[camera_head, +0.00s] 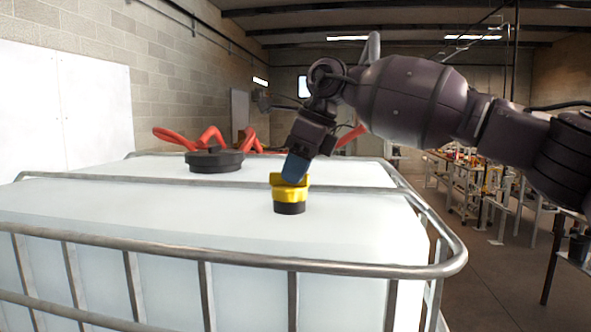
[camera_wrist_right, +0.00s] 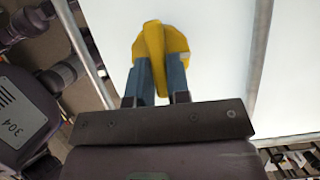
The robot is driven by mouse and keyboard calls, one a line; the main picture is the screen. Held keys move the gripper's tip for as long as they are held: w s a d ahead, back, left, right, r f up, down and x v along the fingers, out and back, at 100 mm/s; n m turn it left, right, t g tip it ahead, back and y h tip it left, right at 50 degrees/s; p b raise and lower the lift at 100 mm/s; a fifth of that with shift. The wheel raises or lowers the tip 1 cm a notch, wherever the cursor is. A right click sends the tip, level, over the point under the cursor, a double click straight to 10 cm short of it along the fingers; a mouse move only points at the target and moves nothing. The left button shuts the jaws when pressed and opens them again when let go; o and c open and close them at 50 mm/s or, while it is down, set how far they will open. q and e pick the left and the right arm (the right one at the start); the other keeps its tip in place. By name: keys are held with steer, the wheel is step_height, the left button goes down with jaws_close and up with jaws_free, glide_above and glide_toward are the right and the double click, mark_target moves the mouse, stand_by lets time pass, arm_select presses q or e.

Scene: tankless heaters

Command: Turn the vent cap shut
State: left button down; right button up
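The yellow vent cap (camera_head: 291,190) sits on a black neck on top of the white tank (camera_head: 140,210). In the right wrist view the cap (camera_wrist_right: 176,42) shows a raised ridge across its middle. My right gripper (camera_head: 295,170) reaches down onto the cap from above, tilted. Its blue fingers (camera_wrist_right: 158,82) stand on either side of the ridge and appear to press on it with no clear gap. The finger ends are partly hidden by the cap. My left gripper is not in view.
A metal cage rail (camera_head: 230,264) runs round the tank top, and a crossbar passes behind the cap. A large black lid (camera_head: 215,161) is at the back left, with a red hose (camera_head: 210,138) behind it. Work tables (camera_head: 490,185) stand at the right.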

jaws_close()
steer(key=shift+m, duration=0.3)
steer(key=shift+s+m+t+b, duration=0.15)
steer(key=shift+m+t+b, duration=0.4)
steer(key=shift+m, duration=0.45)
steer(key=m, duration=0.1)
steer(key=m+t+h, duration=0.1)
steer(key=m, duration=0.1)
steer(key=m+b, duration=0.1)
steer(key=m, duration=0.1)
steer(key=shift+s+a+t, duration=0.2)
steer(key=shift+a+t, duration=0.05)
steer(key=m+h, duration=0.1)
steer(key=m, duration=0.1)
steer(key=m+h, duration=0.1)
steer(key=m, duration=0.1)
steer(key=shift+s+a+m+t+b, duration=0.1)
steer(key=shift+a+m+t+b, duration=0.1)
steer(key=shift+m+t+b, duration=0.15)
steer(key=m+h, duration=0.1)
steer(key=m, duration=0.2)
steer(key=shift+a, duration=0.15)
steer(key=shift+r+m+h, duration=0.1)
steer(key=shift+m+h, duration=0.4)
steer(key=shift+m, duration=0.55)
